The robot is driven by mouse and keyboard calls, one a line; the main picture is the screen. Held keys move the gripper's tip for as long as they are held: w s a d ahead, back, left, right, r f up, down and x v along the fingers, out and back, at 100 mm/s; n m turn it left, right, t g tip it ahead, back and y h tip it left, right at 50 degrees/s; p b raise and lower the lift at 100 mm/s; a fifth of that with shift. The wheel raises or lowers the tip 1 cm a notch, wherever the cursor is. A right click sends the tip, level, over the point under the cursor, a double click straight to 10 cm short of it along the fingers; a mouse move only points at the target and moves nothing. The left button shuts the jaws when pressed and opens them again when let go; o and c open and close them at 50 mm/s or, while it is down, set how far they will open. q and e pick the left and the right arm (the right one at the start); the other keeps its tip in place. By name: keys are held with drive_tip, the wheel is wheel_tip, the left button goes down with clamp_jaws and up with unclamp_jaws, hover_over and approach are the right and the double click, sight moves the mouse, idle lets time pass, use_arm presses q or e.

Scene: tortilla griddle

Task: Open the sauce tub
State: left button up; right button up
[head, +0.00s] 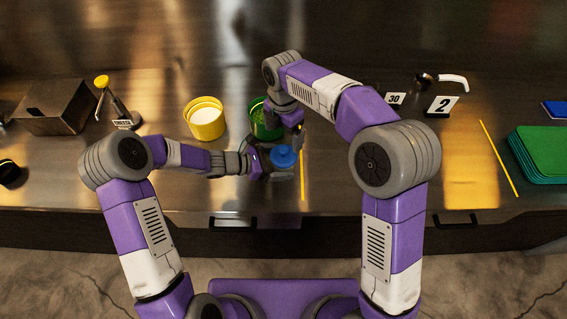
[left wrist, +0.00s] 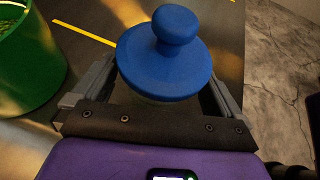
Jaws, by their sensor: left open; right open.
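The sauce tub has a round blue lid with a knob (head: 283,155). The lid also shows large in the left wrist view (left wrist: 165,60), and it sits on the tub. The tub body below is mostly hidden by the lid and my gripper. My left gripper (head: 272,168) is open, with one finger on each side of the tub; I cannot tell whether the fingers touch it. My right gripper (head: 295,132) is open and hangs just behind and above the lid, close to the knob, with nothing seen in it.
A green container (head: 262,122) with green contents stands just behind my left gripper, partly hidden by my right arm. A yellow container (head: 205,123) stands left of it. A yellow strip (head: 302,180) lies right of the tub. The counter's front edge is near.

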use_arm(q)
drive_tip(key=shift+x, duration=0.8)
